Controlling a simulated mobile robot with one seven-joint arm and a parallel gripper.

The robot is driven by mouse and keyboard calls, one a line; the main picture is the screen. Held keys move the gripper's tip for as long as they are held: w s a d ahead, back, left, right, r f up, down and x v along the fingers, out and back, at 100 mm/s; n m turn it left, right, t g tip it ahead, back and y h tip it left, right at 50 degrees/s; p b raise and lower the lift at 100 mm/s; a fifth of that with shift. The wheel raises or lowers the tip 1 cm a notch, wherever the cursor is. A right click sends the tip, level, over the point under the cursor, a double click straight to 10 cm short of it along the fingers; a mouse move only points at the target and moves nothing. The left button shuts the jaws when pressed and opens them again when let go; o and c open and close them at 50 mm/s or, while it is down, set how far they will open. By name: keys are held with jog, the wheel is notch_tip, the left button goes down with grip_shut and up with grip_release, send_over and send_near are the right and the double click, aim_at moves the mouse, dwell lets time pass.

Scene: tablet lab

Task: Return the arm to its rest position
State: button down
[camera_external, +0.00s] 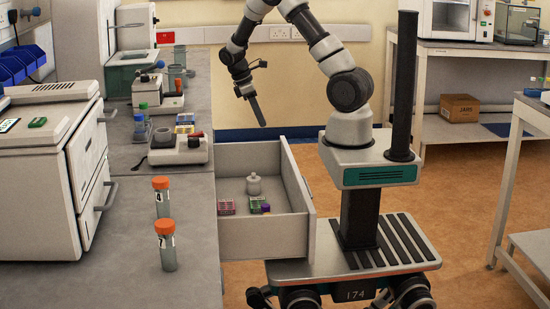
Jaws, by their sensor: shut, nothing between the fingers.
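My arm stands on its mobile base at centre right and bends up, over to the left and down. My gripper (258,112) hangs in the air above the back of the open drawer (262,239), apart from it, pointing down. Its fingers are shut with nothing between them. The drawer sticks out from the left bench towards my base. In it are a white bottle (254,185), a pink rack (226,206) and small green and purple items (259,205).
Two orange-capped tubes (162,197) (166,246) stand on the left bench (110,285). A large white instrument (50,170) and smaller devices (181,146) are also on it. A shelf table (470,130) stands at the back right, another table (535,110) at right.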

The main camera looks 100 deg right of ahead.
jog(key=b+x, duration=0.2)
jog(key=x, duration=1.1)
jog(key=w+a+r+t+h, duration=0.1)
jog(key=w+a+r+t, duration=0.1)
jog(key=w+a+r, duration=0.55)
jog(key=w+a+r+t, duration=0.2)
jog(key=w+a+r, duration=0.3)
jog(key=a+r, duration=0.5)
jog(key=s+a+r+t, duration=0.2)
jog(key=a+r+t, duration=0.1)
jog(key=a+r, duration=0.4)
jog(key=s+a+r+t+y, duration=0.1)
jog(key=s+a+r+t, duration=0.1)
jog(key=a+r, duration=0.6)
jog(key=a+t, duration=0.1)
jog(key=a, duration=0.3)
jog(key=shift+s, duration=0.4)
jog(key=shift+b, duration=0.3)
notch_tip(320, 180, down, 9)
jog(key=b, duration=0.9)
